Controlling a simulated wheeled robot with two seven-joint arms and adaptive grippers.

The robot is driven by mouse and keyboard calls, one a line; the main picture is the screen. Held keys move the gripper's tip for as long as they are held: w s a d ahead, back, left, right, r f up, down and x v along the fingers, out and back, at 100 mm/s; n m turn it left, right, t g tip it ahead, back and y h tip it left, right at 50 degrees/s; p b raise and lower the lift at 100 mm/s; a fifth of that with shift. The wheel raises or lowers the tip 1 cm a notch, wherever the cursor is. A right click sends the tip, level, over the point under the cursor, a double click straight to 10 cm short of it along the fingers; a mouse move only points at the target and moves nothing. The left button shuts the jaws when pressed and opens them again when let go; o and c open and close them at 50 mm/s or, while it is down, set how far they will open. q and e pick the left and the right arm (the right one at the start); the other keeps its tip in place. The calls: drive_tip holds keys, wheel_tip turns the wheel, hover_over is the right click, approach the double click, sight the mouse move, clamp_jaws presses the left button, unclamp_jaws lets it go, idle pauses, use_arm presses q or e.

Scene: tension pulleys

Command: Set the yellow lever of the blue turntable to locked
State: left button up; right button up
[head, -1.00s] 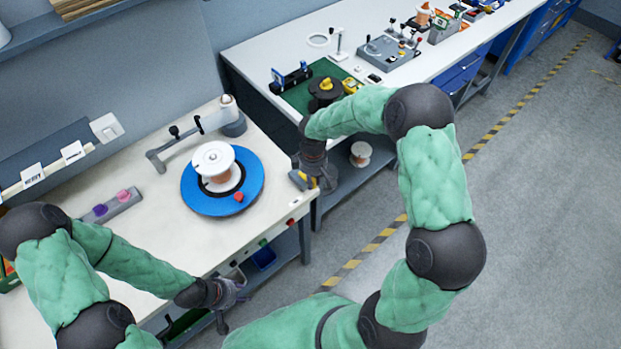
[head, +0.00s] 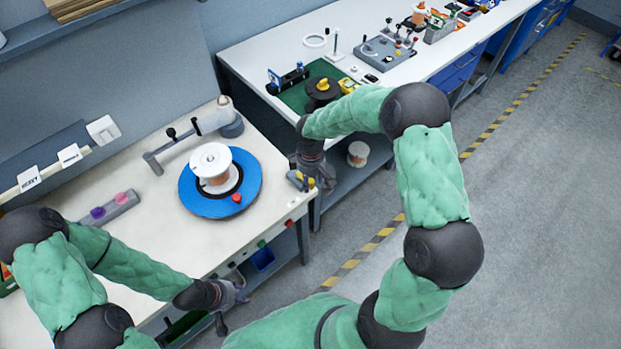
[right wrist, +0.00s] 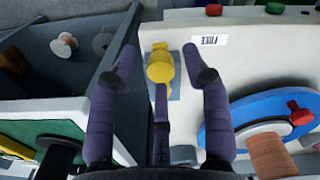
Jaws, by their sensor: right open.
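The blue turntable (head: 244,198) lies on the near bench with a white-flanged copper spool on it; part of it shows in the right wrist view (right wrist: 215,128). The yellow lever (right wrist: 160,66) stands on a grey plate at the bench edge, beside a label reading FREE (right wrist: 208,40). In the head view the lever (head: 299,177) is partly hidden by my right gripper (head: 313,180). In the right wrist view that gripper (right wrist: 160,52) is open, one finger on each side of the lever, with gaps visible. My left gripper (head: 232,305) is empty and looks open in front of the bench.
A grey arm with a black knob (head: 195,128) stands behind the turntable. A red knob (head: 237,198) sits on the turntable's rim. A second bench with a green mat (head: 297,97) is to the right, across a gap.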

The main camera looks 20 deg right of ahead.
wheel_tip(320, 180, up, 12)
idle(0.5)
use_arm(q)
drive_tip(key=shift+s, duration=0.1)
use_arm(e)
drive_tip(key=shift+f, duration=0.1)
